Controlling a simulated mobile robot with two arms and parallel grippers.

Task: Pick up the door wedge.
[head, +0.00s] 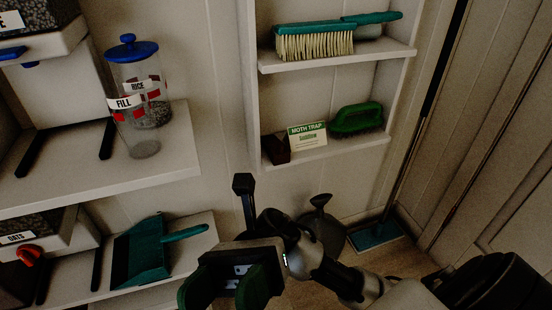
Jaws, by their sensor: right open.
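No clearly recognisable door wedge shows. A small dark brown block (276,150) stands on the lower shelf of the wall rack, at the left end beside the moth trap card. It may be the wedge, but its shape is too dark to tell. My right gripper (227,299) is at the bottom centre, with its two green fingers apart and nothing seen between them. It is well below the brown block in the picture and apart from it. The fingertips are partly cut off by the frame edge. My left gripper is not in view.
The moth trap card (308,138) and a green scrubbing brush (357,119) share the block's shelf. A hand brush (315,42) lies above. A broom (376,237) stands in the right corner.

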